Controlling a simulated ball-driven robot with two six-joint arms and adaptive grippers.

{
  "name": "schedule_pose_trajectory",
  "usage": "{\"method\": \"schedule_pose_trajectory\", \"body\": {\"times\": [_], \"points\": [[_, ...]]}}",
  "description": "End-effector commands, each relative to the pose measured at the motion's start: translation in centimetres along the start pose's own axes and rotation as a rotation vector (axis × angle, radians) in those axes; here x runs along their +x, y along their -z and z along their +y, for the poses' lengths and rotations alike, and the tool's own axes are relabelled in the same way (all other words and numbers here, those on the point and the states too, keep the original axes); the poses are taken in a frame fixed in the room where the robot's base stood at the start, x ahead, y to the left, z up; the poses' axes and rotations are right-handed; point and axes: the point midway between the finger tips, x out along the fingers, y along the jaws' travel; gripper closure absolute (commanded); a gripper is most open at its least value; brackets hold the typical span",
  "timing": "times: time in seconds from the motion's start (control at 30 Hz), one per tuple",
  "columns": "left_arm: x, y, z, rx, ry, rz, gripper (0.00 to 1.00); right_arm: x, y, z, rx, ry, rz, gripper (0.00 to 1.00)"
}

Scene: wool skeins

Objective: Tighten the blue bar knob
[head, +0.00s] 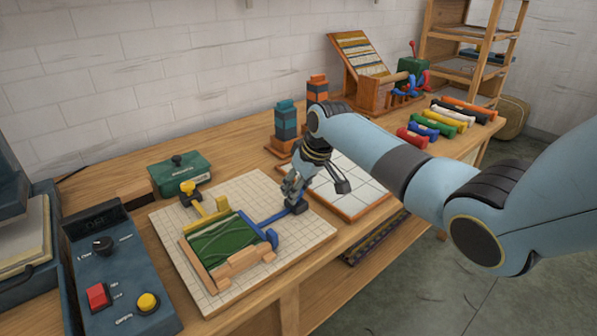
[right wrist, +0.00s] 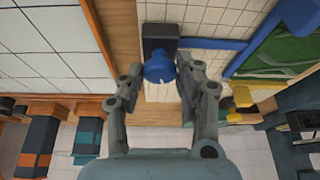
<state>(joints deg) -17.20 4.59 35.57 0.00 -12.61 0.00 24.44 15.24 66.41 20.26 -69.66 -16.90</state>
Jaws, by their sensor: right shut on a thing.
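The blue bar (head: 271,217) crosses the right part of the gridded board (head: 308,231) and ends at a dark block (head: 299,208). In the right wrist view the blue knob (right wrist: 158,67) sits against the dark block (right wrist: 160,38) at the end of the blue bar (right wrist: 213,43). My right gripper (head: 296,195) is at this block, with its fingers shut on the blue knob; they show on both sides of it in the wrist view (right wrist: 160,78). In the head view the gripper mostly hides the knob. My left gripper is not in view.
A wooden frame with green wool (head: 222,243) lies on the board, with a yellow bar and yellow knob (head: 188,187) behind. A control box (head: 110,270) stands left. A white tiled panel (head: 350,185) lies right of the gripper. Colored skeins (head: 440,118) lie farther right.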

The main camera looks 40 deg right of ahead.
Motion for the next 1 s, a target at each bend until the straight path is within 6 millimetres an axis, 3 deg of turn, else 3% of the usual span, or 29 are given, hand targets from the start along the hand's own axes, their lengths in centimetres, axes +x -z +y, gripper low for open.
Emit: {"method": "schedule_pose_trajectory", "body": {"times": [0.1, 0.4, 0.7, 1.0], "points": [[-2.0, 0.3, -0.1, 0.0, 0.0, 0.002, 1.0, -0.5, 0.2, -0.2, 0.099, -0.039, -0.001, 0.98], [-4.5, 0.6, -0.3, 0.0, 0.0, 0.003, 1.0, -0.3, 0.2, -0.4, 0.362, -0.149, -0.001, 0.98], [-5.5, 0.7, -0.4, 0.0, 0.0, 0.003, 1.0, 0.0, 0.3, -0.6, 0.624, -0.258, 0.0, 0.98], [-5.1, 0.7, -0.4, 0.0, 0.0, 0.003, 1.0, 0.2, 0.3, -0.6, 0.874, -0.362, 0.001, 0.98]]}}
